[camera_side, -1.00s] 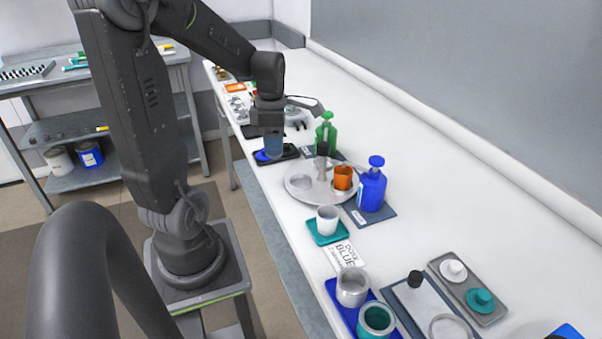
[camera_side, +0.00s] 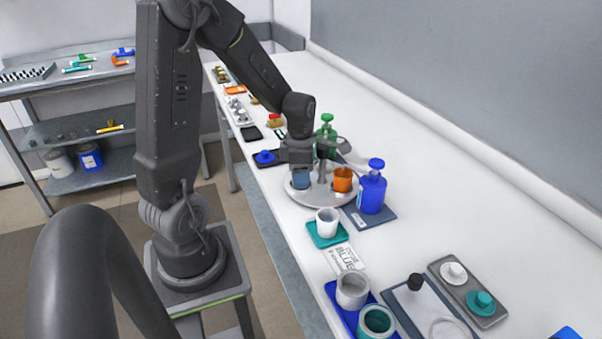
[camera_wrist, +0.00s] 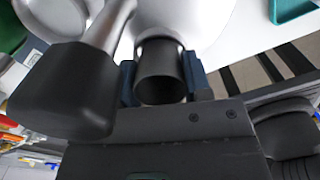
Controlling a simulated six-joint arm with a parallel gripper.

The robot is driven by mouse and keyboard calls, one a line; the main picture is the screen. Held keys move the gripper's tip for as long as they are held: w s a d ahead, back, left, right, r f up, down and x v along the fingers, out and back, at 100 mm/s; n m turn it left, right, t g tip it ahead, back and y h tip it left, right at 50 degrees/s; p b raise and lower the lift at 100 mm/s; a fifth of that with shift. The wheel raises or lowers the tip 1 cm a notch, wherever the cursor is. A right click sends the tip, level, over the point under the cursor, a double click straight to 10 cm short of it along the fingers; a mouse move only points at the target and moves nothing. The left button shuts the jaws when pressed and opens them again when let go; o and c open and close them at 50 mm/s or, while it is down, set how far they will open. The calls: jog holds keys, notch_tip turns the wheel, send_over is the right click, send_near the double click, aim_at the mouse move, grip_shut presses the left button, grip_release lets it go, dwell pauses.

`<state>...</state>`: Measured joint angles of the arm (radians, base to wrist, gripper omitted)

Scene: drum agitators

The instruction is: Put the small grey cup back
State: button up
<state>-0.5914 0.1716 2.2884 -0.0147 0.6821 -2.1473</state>
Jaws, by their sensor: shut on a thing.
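The small grey cup (camera_wrist: 162,72) shows dark between the blue finger pads in the wrist view. My gripper (camera_wrist: 163,82) is shut on it. In the side view my gripper (camera_side: 301,178) is low over the left part of the round silver tray (camera_side: 322,200), and its fingers hide the cup. I cannot tell whether the cup touches the tray. The tray's post with a black knob (camera_wrist: 65,92) stands close beside the gripper in the wrist view. An orange cup (camera_side: 342,179) sits on the right of the tray.
A green bottle (camera_side: 326,134) stands behind the tray, and a blue bottle (camera_side: 371,188) stands to its right. A white cup (camera_side: 327,222) is on a teal mat in front. A dark mat holds a blue lid (camera_side: 265,157) at left.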

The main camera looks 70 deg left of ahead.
jog(key=shift+f, duration=0.2)
jog(key=o, duration=0.9)
jog(key=shift+r, duration=0.1)
notch_tip(320, 180, up, 12)
jog(key=s+d+r+m+t, duration=0.2)
jog(key=s+d+m, duration=0.2)
jog(key=d+m, duration=0.5)
jog(key=s+d+r+m+t, duration=0.2)
jog(key=d+m, duration=0.6)
jog(key=m, duration=1.4)
jog(key=shift+s+d+r+m+t, duration=0.35)
jog(key=shift+s+t, duration=0.35)
jog(key=shift+s, duration=0.25)
